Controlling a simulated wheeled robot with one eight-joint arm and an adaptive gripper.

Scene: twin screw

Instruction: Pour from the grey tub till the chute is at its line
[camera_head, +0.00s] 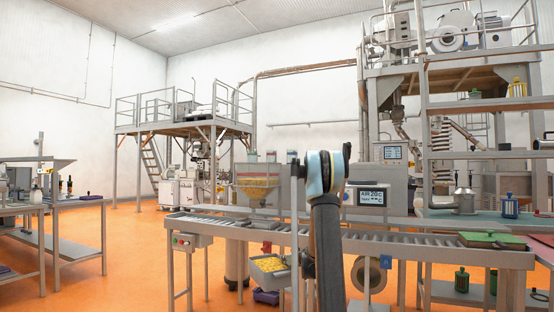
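A clear-sided hopper (258,188) with yellow material inside stands behind the roller conveyor, left of my arm; it may be the chute. A grey tub (256,276) holding yellow pieces sits low, below and in front of the conveyor. Its right side is close to a conveyor leg and my arm in the picture. My arm rises in the middle of the view, with a dark link and a pale blue and black joint. My gripper cannot be made out.
Orange floor (130,255) is open at left, beside a worktable (80,207).

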